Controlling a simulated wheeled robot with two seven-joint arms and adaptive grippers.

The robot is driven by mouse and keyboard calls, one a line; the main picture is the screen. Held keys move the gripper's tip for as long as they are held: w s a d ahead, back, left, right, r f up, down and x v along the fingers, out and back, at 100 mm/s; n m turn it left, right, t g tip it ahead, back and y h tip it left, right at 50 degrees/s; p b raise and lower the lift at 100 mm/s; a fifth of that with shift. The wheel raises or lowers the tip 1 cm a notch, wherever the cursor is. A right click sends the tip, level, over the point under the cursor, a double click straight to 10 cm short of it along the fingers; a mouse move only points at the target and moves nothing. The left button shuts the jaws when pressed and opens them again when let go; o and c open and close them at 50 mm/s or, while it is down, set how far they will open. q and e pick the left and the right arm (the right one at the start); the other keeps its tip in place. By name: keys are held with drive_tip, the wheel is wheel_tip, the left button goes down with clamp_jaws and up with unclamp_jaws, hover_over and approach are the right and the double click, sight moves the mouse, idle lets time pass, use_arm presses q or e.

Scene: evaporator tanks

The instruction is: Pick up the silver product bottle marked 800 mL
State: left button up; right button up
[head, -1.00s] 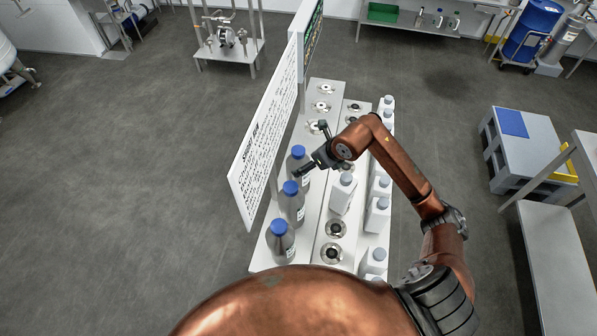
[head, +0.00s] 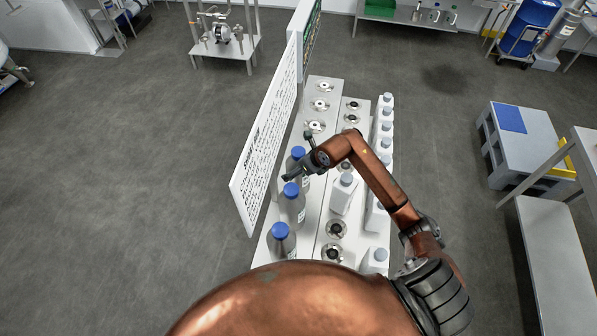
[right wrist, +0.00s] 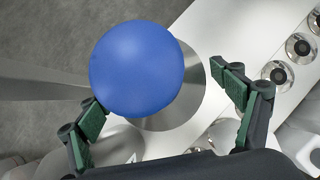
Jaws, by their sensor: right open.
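Three silver bottles with blue caps stand in a row on the left side of the rack: a far one (head: 304,168), a middle one (head: 295,209) and a near one (head: 282,244). I cannot read their volume marks. My right gripper (head: 298,157) is open at the far bottle, one finger on each side of its cap. In the right wrist view a blue cap (right wrist: 137,66) fills the space between the open green-padded fingers (right wrist: 156,87), with the silver body (right wrist: 180,112) partly hidden below it. My left gripper is not in view.
A white sign panel (head: 262,150) stands close along the left of the bottles. White bottles (head: 342,194) stand to the right on the rack, with several more along its right edge. Empty round holders (head: 315,126) lie beyond the far bottle.

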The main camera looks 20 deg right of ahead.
drive_tip(key=shift+c, duration=0.6)
drive_tip(key=shift+w, duration=0.1)
drive_tip(key=c, duration=1.2)
